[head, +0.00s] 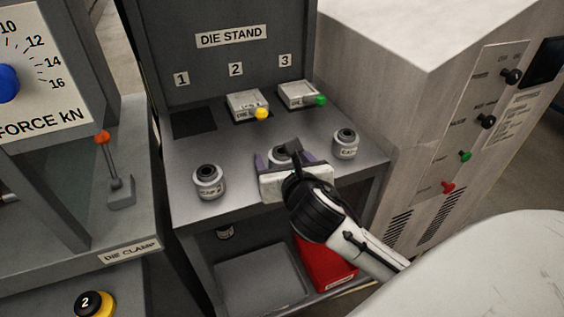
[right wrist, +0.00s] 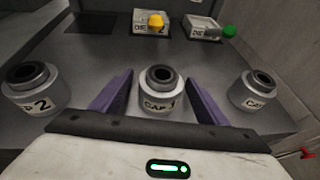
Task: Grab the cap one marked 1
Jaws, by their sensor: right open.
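Three grey-white caps with dark round tops stand on the die stand's shelf. The middle cap (right wrist: 158,92) reads "CAP" with a digit that looks like 1, partly unclear. It also shows in the head view (head: 279,154), largely hidden by my right gripper. My right gripper (head: 287,160) is open, its purple fingers on either side of this cap in the right wrist view (right wrist: 158,88), with gaps visible. The left cap (head: 208,182) reads 2 in the right wrist view (right wrist: 30,88). The right cap (head: 345,143) has an unreadable number. My left gripper is not in view.
Behind, die 2 (head: 247,105) with a yellow knob and die 3 (head: 297,95) with a green knob sit under their numbers. Slot 1 (head: 194,122) is dark and empty. A red bin (head: 325,265) is below. A grey cabinet (head: 430,130) stands right.

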